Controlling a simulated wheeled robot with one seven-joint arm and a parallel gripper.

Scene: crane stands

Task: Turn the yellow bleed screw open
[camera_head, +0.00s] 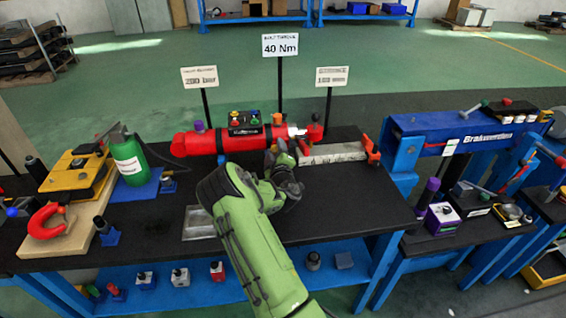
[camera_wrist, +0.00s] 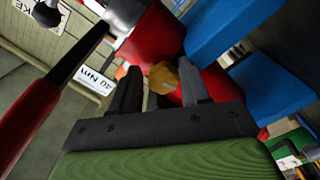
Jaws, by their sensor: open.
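The yellow bleed screw (camera_wrist: 165,78) shows in the wrist view as a small yellow faceted head against a red cylinder body. My gripper (camera_wrist: 161,84) is open, with one dark finger on each side of the screw in the picture. I cannot tell whether either finger touches it or how deep it sits between them. In the head view my gripper (camera_head: 284,152) is at the near side of the red cylinder (camera_head: 205,142), close to its right end. A yellow-orange knob (camera_head: 277,118) stands on top there; I cannot tell whether it is the same screw.
A block with several coloured knobs (camera_head: 244,124) sits on the cylinder. A red-handled lever (camera_wrist: 28,115) and blue blocks (camera_wrist: 275,90) lie close around my gripper.

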